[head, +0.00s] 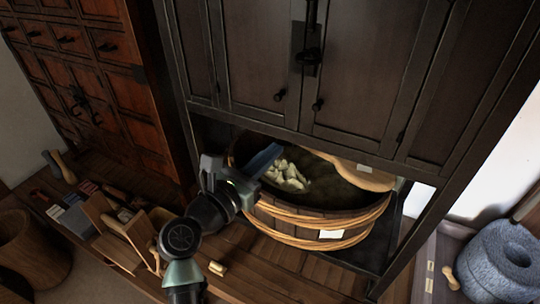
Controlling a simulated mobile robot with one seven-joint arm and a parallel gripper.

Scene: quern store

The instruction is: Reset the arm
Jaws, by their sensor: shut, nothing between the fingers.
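My arm rises from the bottom of the head view. My gripper (213,172) is at its end, by the left side of a round wooden tub (330,222) under the dark cabinet. The fingertips are not clearly visible, but the gripper is shut and holds nothing. A blue, flat-sided piece (264,159) shows beside the wrist over the tub's left rim. I cannot tell whether it touches my gripper. Pale, lumpy pieces (287,177) lie in the tub, and a round tan wooden piece (362,177) rests at its back right rim.
The dark cabinet (365,70) stands close above and behind the tub. A reddish chest of drawers (90,70) is at left. Wooden holders (135,232) and small items crowd the low wooden surface. A brown bucket (30,245) is lower left; a grey stone quern (497,262) is lower right.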

